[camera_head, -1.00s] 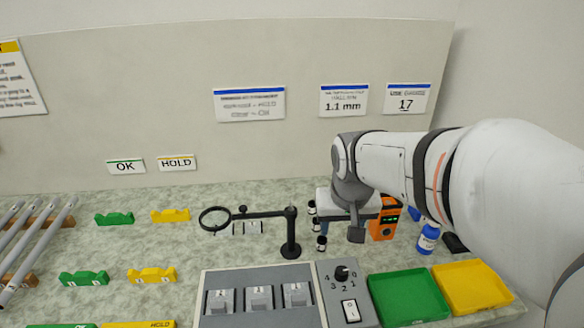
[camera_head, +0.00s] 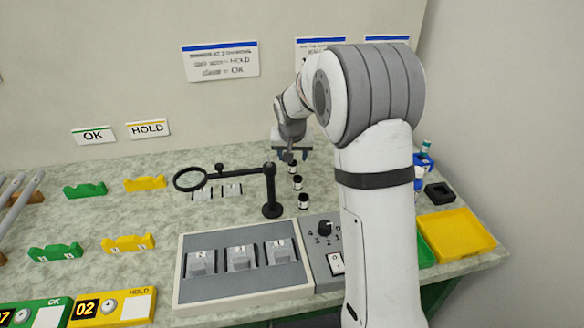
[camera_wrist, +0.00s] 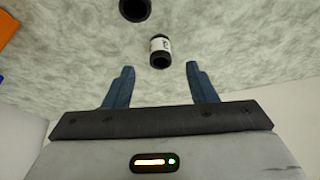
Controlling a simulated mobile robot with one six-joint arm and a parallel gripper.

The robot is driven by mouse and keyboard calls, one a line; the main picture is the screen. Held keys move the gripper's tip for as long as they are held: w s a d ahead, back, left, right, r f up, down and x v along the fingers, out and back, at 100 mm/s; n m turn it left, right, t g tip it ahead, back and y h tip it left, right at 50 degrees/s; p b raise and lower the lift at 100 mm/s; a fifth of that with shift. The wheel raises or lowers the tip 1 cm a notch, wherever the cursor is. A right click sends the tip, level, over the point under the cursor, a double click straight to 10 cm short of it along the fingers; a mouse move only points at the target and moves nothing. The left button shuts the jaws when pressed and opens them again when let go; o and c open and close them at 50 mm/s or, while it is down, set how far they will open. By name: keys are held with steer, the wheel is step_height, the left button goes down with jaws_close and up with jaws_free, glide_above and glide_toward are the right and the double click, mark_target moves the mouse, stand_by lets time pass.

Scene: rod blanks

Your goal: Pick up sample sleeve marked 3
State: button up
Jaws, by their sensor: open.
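Small black sleeves with white labels stand in a row on the bench in the head view: a front one (camera_head: 303,201), a middle one (camera_head: 298,183) and a back one (camera_head: 292,167). Their marks are too small to read there. My gripper (camera_head: 290,157) is above the back end of this row. In the wrist view my open gripper (camera_wrist: 160,72) has its two blue fingers apart. One labelled sleeve (camera_wrist: 160,48) shows between and just beyond the fingertips, apart from them; its mark is unclear.
A magnifier on a black stand (camera_head: 271,192) is left of the sleeves. A grey panel (camera_head: 240,285) with numbered blocks and a dial is in front. A yellow tray (camera_head: 455,234) and blue rack (camera_head: 424,160) are right. My arm hides part of the bench.

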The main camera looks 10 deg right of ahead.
mark_target(293, 173)
steer(key=x, duration=0.4)
steer(key=shift+w+r, duration=0.1)
steer(key=shift+w, duration=0.05)
steer(key=shift+c, duration=0.5)
steer(key=c, duration=0.9)
